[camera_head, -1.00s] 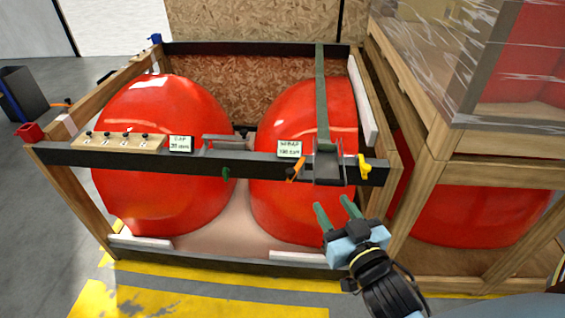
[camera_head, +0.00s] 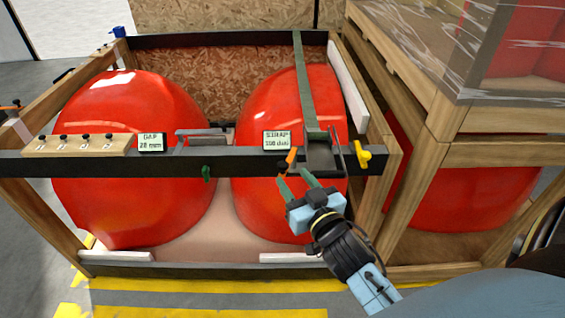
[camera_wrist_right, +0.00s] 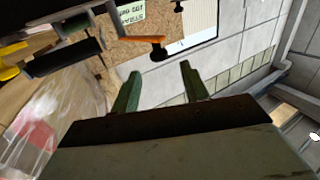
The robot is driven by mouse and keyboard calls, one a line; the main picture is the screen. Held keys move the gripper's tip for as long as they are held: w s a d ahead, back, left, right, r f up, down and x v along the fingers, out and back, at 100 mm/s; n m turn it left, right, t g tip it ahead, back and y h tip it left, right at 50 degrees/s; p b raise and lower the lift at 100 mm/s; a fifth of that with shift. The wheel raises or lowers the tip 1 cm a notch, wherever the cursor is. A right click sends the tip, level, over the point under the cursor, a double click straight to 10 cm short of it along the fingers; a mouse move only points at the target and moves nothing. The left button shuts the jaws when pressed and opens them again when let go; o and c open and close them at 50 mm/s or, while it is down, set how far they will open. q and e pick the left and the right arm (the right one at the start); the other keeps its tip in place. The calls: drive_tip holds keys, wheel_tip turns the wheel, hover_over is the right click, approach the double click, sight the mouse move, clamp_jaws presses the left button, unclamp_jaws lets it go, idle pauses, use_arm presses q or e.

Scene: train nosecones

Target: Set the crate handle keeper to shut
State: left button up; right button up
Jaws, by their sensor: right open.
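An open wooden crate with a dark front rail (camera_head: 225,163) holds two red nosecones. A small orange lever (camera_head: 291,157) on a black pivot sits on this rail beside the grey strap buckle (camera_head: 319,155); it stands tilted upright. The orange lever (camera_wrist_right: 146,40) also shows in the right wrist view, just beyond the fingertips. I cannot tell for sure which fitting is the handle keeper. My right gripper (camera_head: 292,176) is open and empty, with green fingers just below and in front of the orange lever. The gap between its fingers (camera_wrist_right: 160,72) is clear. My left gripper is out of view.
A yellow fitting (camera_head: 362,155) is right of the buckle, and a green knob (camera_head: 207,173) hangs below the rail. A grey handle (camera_head: 201,134) lies between the gap card (camera_head: 151,142) and strap card (camera_head: 277,140). A wrapped crate (camera_head: 450,110) stands close on the right.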

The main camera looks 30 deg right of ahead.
sight(284, 166)
drive_tip(key=w, duration=0.6)
drive_tip(key=shift+w+d, duration=0.4)
drive_tip(key=shift+c, duration=0.5)
clamp_jaws()
